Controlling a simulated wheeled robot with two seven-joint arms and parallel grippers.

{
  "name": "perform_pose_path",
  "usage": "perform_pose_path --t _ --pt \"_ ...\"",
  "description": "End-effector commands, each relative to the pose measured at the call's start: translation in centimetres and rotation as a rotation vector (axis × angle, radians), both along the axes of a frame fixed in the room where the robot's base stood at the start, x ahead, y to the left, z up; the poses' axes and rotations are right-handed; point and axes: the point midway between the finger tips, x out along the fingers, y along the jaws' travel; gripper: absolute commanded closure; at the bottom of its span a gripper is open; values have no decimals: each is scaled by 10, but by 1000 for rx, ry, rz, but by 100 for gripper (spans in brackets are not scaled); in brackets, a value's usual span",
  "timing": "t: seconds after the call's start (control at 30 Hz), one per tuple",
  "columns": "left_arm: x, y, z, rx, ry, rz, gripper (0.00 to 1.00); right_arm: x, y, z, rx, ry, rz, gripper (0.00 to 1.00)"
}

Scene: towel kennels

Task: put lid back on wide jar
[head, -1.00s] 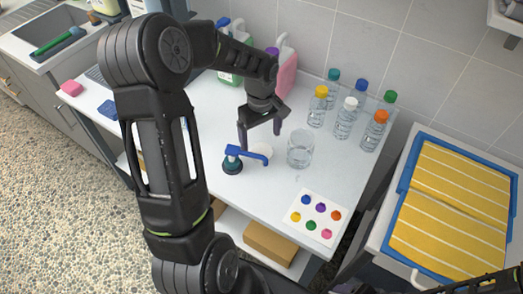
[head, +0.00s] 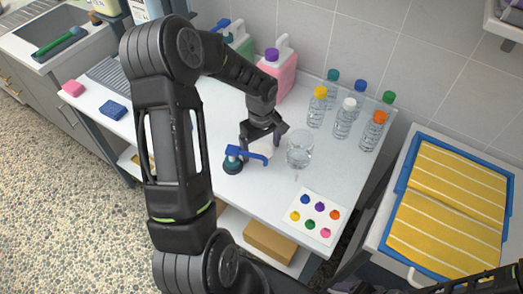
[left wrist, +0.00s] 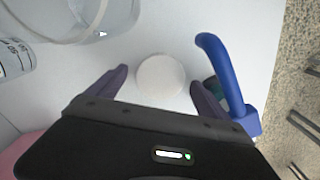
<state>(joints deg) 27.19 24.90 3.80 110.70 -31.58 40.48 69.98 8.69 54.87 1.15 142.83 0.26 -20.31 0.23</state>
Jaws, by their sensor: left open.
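The lid is a round white disc lying flat on the white table; it shows in the left wrist view (left wrist: 161,77) and partly in the head view (head: 263,150). The wide clear jar (head: 300,149) stands open-topped and upright just right of it; its glass rim shows at the upper left of the left wrist view (left wrist: 85,20). My left gripper (head: 260,145) is open above the lid. In the left wrist view its two fingers (left wrist: 155,88) sit on either side of the lid, with space between. My right gripper is not seen clearly.
A dark bottle with a blue pump spout (head: 233,160) stands close left of the lid; the spout (left wrist: 228,70) reaches beside my right-hand finger. Several capped bottles (head: 343,118) stand behind the jar. A card with coloured dots (head: 314,216) lies in front.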

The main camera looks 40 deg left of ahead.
Motion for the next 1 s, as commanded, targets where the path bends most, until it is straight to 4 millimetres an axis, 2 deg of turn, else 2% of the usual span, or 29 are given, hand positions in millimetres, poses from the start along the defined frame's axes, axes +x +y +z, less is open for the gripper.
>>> perform_pose_path --t 0.37,1.0 --pt "0 0 0 0 0 0 10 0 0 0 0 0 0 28" --pt "0 0 0 0 0 0 62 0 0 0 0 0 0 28"
